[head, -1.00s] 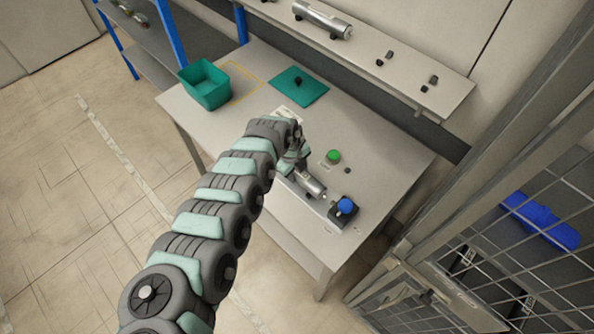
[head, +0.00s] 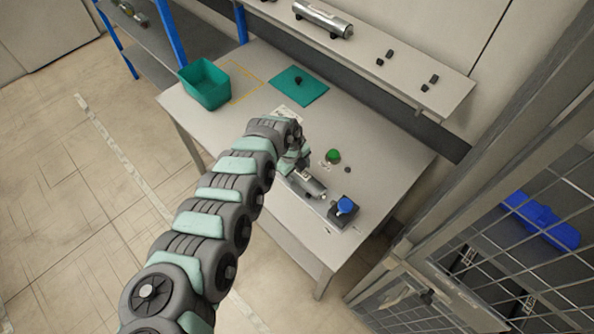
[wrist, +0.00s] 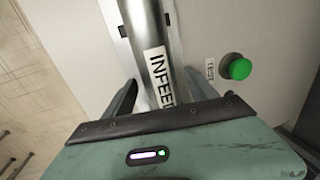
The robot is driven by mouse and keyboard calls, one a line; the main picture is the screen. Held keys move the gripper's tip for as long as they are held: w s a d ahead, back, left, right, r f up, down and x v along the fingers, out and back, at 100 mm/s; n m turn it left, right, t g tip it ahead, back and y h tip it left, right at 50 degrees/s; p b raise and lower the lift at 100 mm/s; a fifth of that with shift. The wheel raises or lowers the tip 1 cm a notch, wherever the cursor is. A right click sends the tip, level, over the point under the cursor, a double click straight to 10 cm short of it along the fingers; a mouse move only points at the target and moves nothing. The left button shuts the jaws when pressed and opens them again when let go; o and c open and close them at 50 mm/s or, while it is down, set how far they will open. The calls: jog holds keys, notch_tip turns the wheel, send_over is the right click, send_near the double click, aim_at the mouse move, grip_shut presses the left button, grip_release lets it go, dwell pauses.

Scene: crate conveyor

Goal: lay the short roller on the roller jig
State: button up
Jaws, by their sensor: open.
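The short roller (head: 311,186) is a silver cylinder near the front edge of the table, with my gripper (head: 296,170) over its left end. In the wrist view the roller (wrist: 146,25) runs up from between my two fingers (wrist: 157,100), which stand apart on either side of it. A white label reading "INFEED" shows near the fingers. The roller appears to lie on the pale plate of the roller jig (wrist: 112,12), between small dark blocks. My palm hides the near end of the roller.
A green button (head: 333,155) and a blue-topped dark box (head: 345,206) stand close to the roller. A green bin (head: 205,85) and a green mat (head: 299,86) are farther back. A longer roller (head: 322,19) lies on the wall shelf. A mesh cage (head: 500,230) is at right.

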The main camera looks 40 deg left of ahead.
aim_at(293, 178)
notch_tip(293, 178, up, 12)
jog(key=s, duration=0.2)
jog(key=shift+s, duration=0.15)
jog(key=shift+r, duration=0.1)
dwell(0.6)
